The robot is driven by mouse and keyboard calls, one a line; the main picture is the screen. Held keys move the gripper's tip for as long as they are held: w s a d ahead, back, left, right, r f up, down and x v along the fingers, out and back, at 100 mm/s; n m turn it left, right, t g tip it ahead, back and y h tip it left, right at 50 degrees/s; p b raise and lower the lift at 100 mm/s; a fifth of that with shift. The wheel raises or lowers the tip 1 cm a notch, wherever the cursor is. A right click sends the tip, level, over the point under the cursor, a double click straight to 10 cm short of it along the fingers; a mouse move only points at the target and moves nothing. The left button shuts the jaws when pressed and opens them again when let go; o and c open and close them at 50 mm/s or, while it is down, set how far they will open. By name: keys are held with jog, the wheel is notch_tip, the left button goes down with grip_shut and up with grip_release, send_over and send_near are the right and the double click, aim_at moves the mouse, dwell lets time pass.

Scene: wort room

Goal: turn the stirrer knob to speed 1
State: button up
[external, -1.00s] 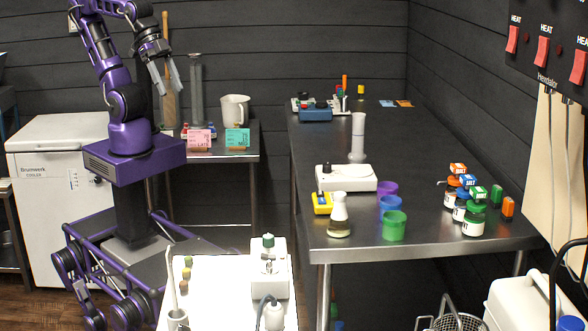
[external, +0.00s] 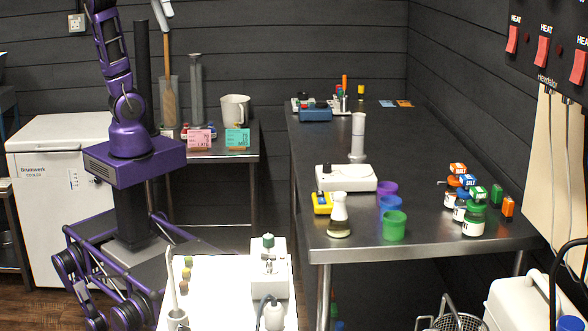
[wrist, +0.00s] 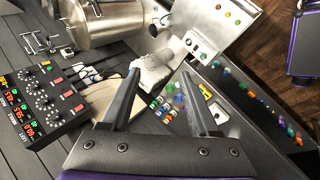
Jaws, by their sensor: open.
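A white stirrer (external: 346,179) with a flat top stands on the steel bench in the external view. A small dark knob (external: 326,169) shows on its left end, too small to read its setting. My gripper shows in the wrist view (wrist: 158,73) with its two dark fingers spread apart and nothing between them. In the external view my arm is raised at the upper left, well away from the stirrer, and only a piece of the gripper shows at the top edge. I cannot tell the stirrer surely among the small things in the wrist view.
A yellow device (external: 322,203), a flask (external: 339,215) and purple, blue and green cups (external: 394,225) crowd the stirrer's front and right. A white cylinder (external: 358,137) stands behind it. Labelled jars (external: 473,221) stand at right. The bench's middle is clear.

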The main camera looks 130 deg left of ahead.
jog(key=w+a+r+n+t+h, duration=0.1)
jog(key=w+a+r+n, duration=0.15)
jog(key=a+r, duration=0.35)
jog(key=m+g+y+b, duration=0.3)
jog(key=g+y, duration=0.3)
jog(key=g, duration=0.1)
send_over(327, 164)
jog(key=s+d, duration=0.3)
jog(key=d, duration=0.4)
notch_tip(327, 164, down, 34)
jog(key=x, duration=0.5)
jog(key=a+b+x, duration=0.1)
jog(key=x, duration=0.5)
jog(key=b+x, duration=0.1)
jog(key=x, duration=0.4)
jog(key=shift+w+a+f, duration=0.1)
jog(key=shift+w+a, duration=0.2)
grip_shut()
